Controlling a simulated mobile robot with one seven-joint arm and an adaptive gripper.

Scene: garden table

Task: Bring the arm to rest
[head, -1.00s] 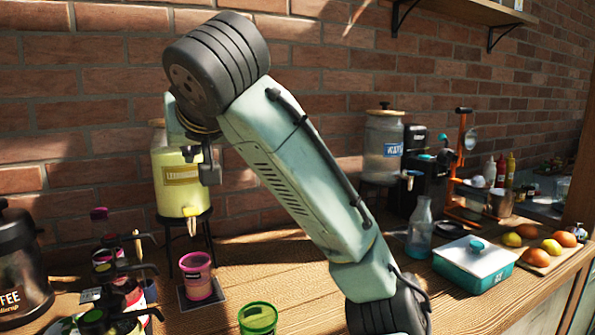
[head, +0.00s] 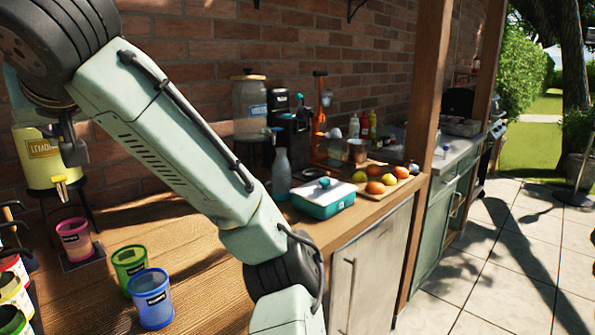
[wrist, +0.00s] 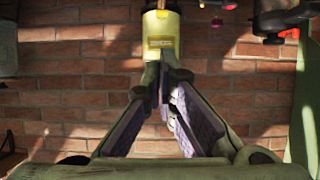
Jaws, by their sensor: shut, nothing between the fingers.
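My gripper (wrist: 163,82) is shut and empty in the wrist view, its two purple-padded fingers meeting at the tips. It is raised, with brick wall behind it and the yellow lemonade dispenser (wrist: 160,38) beyond the fingertips. In the head view my pale green arm slants from the upper left down to the bottom middle, above the counter. Only a small grey part near the gripper end shows there, at the left, and the fingers cannot be made out. The lemonade dispenser (head: 40,160) also stands at the left there, partly behind my arm.
A pink cup (head: 75,240), a green cup (head: 129,262) and a blue cup (head: 151,300) stand on the wooden counter (head: 205,285). A teal box (head: 322,200), a bottle (head: 281,175) and a board of fruit (head: 380,182) stand farther right. The tiled patio (head: 500,270) is open.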

